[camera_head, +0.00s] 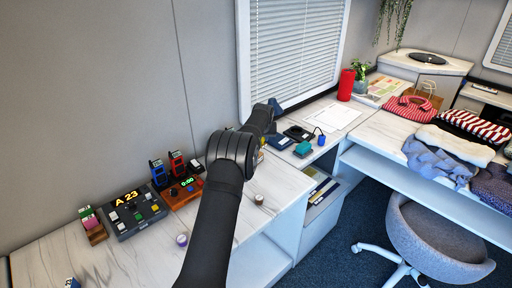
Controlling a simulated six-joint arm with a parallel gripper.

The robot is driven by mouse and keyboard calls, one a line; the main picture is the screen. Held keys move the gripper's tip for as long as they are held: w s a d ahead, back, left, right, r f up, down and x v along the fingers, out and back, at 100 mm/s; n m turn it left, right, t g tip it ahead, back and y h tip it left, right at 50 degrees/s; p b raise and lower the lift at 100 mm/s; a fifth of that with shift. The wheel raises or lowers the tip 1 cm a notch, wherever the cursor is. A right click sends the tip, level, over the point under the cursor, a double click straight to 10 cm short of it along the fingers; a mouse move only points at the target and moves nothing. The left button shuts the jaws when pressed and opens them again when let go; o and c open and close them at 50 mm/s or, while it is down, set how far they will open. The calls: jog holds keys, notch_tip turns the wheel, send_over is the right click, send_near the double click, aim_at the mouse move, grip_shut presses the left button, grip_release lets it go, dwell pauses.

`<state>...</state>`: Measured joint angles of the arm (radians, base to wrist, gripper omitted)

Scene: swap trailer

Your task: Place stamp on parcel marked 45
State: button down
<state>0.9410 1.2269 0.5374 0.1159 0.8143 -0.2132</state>
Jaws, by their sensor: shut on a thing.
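My dark arm rises from the bottom centre and bends over the counter (285,185). My gripper's fingers do not show, hidden behind or beyond the arm's far joints, so what they hold cannot be seen. I cannot make out a parcel marked 45. A teal block-like thing (303,149) sits on the far part of the counter and may be a stamp or a pad. A small blue thing (320,139) stands to its right. A dark blue box-like thing (280,141) shows just right of the arm. No number is readable on these.
Clothes and a grey chair (430,240) are right.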

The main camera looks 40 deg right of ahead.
jog(key=w, duration=0.1)
jog(key=w+f, duration=0.2)
jog(key=shift+w+a+f, duration=0.1)
jog(key=shift+w+a, duration=0.05)
jog(key=shift+a, duration=0.1)
jog(key=shift+f, duration=1.85)
jog(key=shift+f, duration=0.2)
jog(key=c, duration=1.3)
grip_release()
jog(key=shift+o, duration=0.2)
jog(key=shift+a+r, duration=0.15)
jog(key=shift+r, duration=0.4)
jog(key=v, duration=1.1)
jog(key=shift+s, duration=0.2)
